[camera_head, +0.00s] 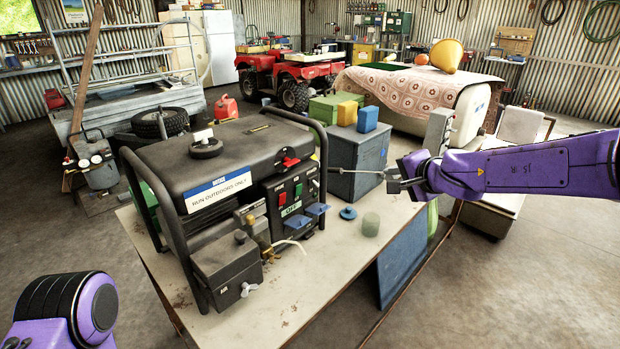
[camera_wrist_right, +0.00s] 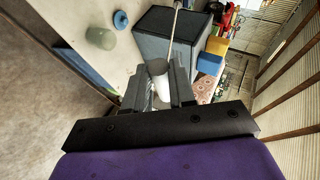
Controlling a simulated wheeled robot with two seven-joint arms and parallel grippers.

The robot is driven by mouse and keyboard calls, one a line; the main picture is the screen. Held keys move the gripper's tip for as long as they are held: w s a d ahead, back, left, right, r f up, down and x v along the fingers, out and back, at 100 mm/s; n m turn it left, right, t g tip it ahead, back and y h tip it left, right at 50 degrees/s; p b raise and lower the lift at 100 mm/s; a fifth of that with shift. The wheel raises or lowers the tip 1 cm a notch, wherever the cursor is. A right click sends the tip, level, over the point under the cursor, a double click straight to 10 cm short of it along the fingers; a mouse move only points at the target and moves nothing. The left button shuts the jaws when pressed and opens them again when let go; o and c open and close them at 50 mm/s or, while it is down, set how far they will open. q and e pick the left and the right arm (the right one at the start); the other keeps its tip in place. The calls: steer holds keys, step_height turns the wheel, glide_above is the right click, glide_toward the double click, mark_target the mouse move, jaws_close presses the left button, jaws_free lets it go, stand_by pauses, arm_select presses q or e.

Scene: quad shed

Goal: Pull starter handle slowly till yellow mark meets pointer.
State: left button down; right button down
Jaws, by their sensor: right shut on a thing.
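The generator (camera_head: 215,150) sits on the bench with a black and red rotary switch on its right front panel (camera_head: 290,161). A thin light cord (camera_head: 347,171) runs from that panel to my right gripper (camera_head: 396,180), roughly level; in the wrist view the cord (camera_wrist_right: 175,22) leads away from the fingers.
A dark grey box (camera_head: 357,160) stands behind the cord, with yellow and blue blocks near it. A translucent green cup (camera_head: 371,225) and a blue round cap (camera_head: 348,213) are on the bench (camera_head: 325,268). Open floor lies right of the bench.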

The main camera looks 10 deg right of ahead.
mark_target(398, 177)
steer(key=shift+s+d+r+p, duration=0.2)
steer(key=shift+s+d+r, duration=0.15)
steer(key=shift+s+d, duration=0.2)
steer(key=shift+s+d+r+p, duration=0.2)
steer(key=shift+s+d+r, duration=0.15)
steer(key=shift+s, duration=0.2)
steer(key=shift+f, duration=0.1)
